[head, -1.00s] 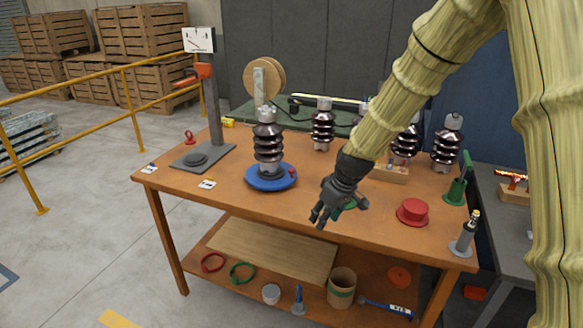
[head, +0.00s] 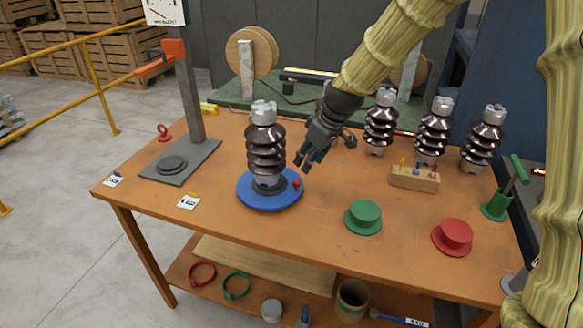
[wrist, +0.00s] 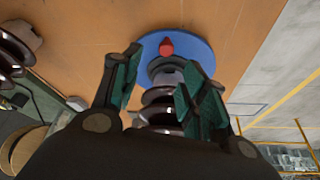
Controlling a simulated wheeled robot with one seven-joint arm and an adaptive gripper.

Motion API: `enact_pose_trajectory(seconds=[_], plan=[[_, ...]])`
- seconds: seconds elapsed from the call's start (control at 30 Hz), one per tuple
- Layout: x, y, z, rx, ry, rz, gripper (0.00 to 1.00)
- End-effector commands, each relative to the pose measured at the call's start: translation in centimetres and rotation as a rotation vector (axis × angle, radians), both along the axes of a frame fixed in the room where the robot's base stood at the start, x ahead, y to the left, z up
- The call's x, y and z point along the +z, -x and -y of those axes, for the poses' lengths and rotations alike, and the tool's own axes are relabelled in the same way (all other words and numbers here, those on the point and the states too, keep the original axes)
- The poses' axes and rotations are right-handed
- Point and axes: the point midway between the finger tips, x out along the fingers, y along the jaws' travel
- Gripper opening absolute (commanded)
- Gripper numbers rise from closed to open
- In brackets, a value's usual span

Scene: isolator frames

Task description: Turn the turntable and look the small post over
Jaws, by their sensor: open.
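A small brown ribbed insulator post (head: 266,147) with grey metal ends stands upright on the blue round turntable (head: 258,202), left of the middle of the orange table. A small red knob (head: 297,184) sits on the turntable's right side. My gripper (head: 306,163) is open and empty, right of the post and above the table, apart from both. In the wrist view the post (wrist: 160,97) shows between my green-padded fingers (wrist: 158,85), partly hidden by them. The turntable (wrist: 203,52) and its red knob (wrist: 167,47) lie beyond the fingertips.
Several similar posts (head: 434,130) stand at the back right behind a wooden block (head: 415,179). A green flanged cap (head: 364,216) and a red one (head: 453,236) lie at the front right. A grey stand (head: 190,110) rises at the left. The table front is mostly clear.

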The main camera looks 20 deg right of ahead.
Motion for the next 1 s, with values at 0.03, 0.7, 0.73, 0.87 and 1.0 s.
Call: enact_pose_trajectory(seconds=[0.03,0.7,0.73,0.87,1.0], plan=[[0.2,0.4,0.0,0.001,-0.001,0.003,0.43],[-7.4,-2.8,-1.8,0.001,0.000,-0.010,0.43],[-7.7,-2.9,-1.8,0.000,0.000,-0.009,0.43],[-8.6,-2.9,-2.0,-0.001,0.000,-0.004,0.43],[-9.5,-3.2,-2.2,-0.001,0.000,-0.004,0.43]])
